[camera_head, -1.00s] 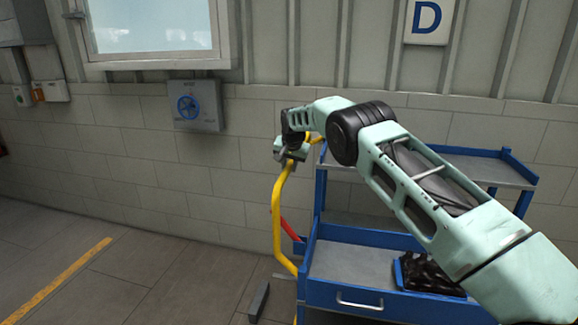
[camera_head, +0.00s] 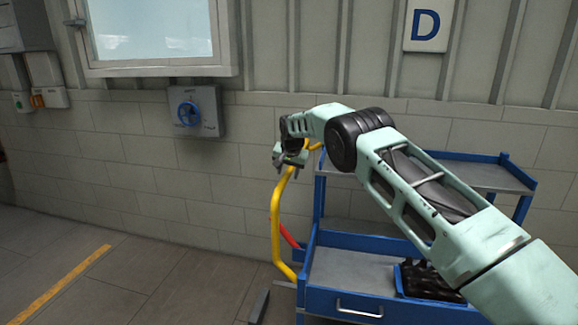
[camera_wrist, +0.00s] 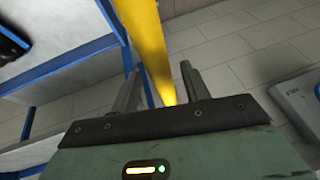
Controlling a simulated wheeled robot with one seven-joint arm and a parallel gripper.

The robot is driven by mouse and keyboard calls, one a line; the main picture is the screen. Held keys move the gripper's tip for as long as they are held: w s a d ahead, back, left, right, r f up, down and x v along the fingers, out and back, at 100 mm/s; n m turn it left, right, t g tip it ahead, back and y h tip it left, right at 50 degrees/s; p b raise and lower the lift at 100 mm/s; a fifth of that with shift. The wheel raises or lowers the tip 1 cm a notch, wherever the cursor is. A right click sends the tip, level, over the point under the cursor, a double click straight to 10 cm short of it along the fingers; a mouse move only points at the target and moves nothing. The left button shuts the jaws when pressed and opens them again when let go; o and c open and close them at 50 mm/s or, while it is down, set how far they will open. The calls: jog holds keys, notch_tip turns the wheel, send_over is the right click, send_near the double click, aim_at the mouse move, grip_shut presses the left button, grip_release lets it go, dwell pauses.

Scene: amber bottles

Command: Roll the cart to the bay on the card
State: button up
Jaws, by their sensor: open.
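The blue cart (camera_head: 330,299) with grey shelves stands against the wall at the right. Its yellow upright handle (camera_head: 276,225) rises at its left side. My gripper (camera_head: 290,168) is at the upper part of the handle. In the wrist view the yellow bar (camera_wrist: 141,32) runs between the two open fingers of my gripper (camera_wrist: 160,75), with gaps visible; I cannot tell whether either finger touches it. My arm hides part of the cart's right side. A sign with the letter D (camera_head: 426,25) hangs on the wall above the cart. I see no card.
A dark ribbed item (camera_head: 432,281) lies on the cart's lower tray. A red bar (camera_head: 288,234) shows behind the handle. A grey box with a blue knob (camera_head: 195,111) is on the wall. The floor at left is clear, with a yellow line (camera_head: 65,283).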

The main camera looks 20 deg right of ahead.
jog(key=b+v, duration=0.3)
jog(key=v, duration=1.4)
jog(key=shift+r+b, duration=0.2)
jog(key=shift+b, duration=0.15)
jog(key=s+a+f+n+g+y, duration=0.3)
jog(key=s+a+n, duration=0.4)
jog(key=s+a, duration=1.5)
jog(key=s+f+n, duration=0.2)
jog(key=s, duration=0.9)
jog(key=s+d+f+n+g+h, duration=0.1)
jog(key=s+f+n, duration=0.2)
jog(key=s, duration=0.7)
jog(key=s+d+f+n+g, duration=0.1)
jog(key=s+f+n, duration=0.2)
jog(key=s, duration=0.8)
jog(key=shift+s, duration=0.3)
